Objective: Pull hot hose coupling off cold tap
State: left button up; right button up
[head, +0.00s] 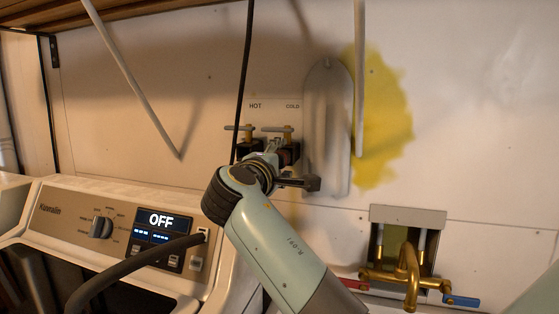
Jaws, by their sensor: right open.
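Two small taps stand side by side on the wall under printed labels. The hot tap (239,128) is under HOT, and the cold tap (279,129) is under COLD. A small reddish part (287,156), possibly the hot hose coupling, shows below the cold tap, mostly hidden by my right gripper. My right gripper (272,149) is open just under the cold tap, its arm reaching up from the lower right. I cannot tell whether its fingers touch the coupling. My left gripper is not in view.
A washer (60,212) with an OFF display stands at lower left, a dark hose (130,265) across its front. A thin black cord (245,80) hangs beside the hot tap. A grey panel (327,120) flanks the taps' right. A brass faucet (407,272) is at lower right.

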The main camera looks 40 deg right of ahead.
dwell(0.3)
grip_shut()
jog(key=shift+s+a, duration=0.1)
jog(key=shift+a, duration=0.1)
jog(key=shift+v, duration=2.8)
